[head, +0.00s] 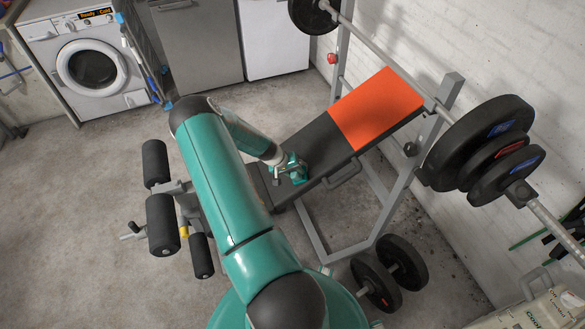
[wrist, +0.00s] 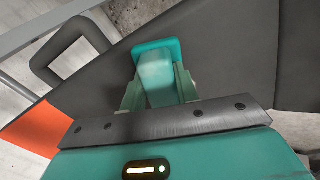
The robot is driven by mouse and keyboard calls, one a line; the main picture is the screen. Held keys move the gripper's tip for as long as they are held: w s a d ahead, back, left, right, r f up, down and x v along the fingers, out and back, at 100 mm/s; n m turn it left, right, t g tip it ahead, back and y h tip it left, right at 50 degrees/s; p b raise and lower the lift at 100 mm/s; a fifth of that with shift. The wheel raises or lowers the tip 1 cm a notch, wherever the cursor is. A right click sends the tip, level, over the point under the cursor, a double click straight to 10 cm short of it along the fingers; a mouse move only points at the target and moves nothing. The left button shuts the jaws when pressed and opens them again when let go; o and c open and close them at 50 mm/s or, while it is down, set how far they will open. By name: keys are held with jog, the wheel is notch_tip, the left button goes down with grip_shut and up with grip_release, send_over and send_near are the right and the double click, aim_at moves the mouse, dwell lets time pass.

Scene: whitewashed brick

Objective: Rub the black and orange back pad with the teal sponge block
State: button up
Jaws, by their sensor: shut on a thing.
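The back pad of a weight bench, black (head: 318,143) with an orange upper part (head: 376,108), slopes up to the right in the head view. In the wrist view the black part (wrist: 227,45) fills much of the picture and the orange part (wrist: 38,128) shows at the left. My gripper (head: 289,171) is over the lower black part. In the wrist view my gripper (wrist: 158,95) is shut on the teal sponge block (wrist: 157,52), which sticks out past the fingertips against the pad. I cannot tell whether it touches the pad's surface.
A barbell with black plates (head: 487,143) rests across the bench's grey uprights. A side handle (head: 343,174) sticks out from the pad. Leg rollers (head: 161,224) stand at left, loose plates (head: 377,282) on the floor. A washing machine (head: 88,63) is behind; the left floor is clear.

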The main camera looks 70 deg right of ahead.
jog(key=shift+s+a, duration=0.35)
jog(key=shift+w+d+f, duration=0.1)
jog(key=shift+w+d, duration=1.45)
jog(key=shift+d, duration=0.1)
jog(key=shift+w+d, duration=1.2)
jog(key=shift+d, duration=0.05)
jog(key=shift+s+d, duration=0.1)
jog(key=shift+s+a, duration=0.25)
jog(key=shift+s, duration=0.1)
jog(key=shift+s+a+r, duration=0.15)
jog(key=shift+s+a, duration=1.05)
jog(key=shift+a, duration=0.15)
jog(key=shift+s+a+r, duration=0.1)
jog(key=shift+s+a, duration=1.1)
jog(key=shift+a, duration=0.1)
jog(key=shift+s+f, duration=0.1)
jog(key=shift+f, duration=0.05)
jog(key=shift+d, duration=0.1)
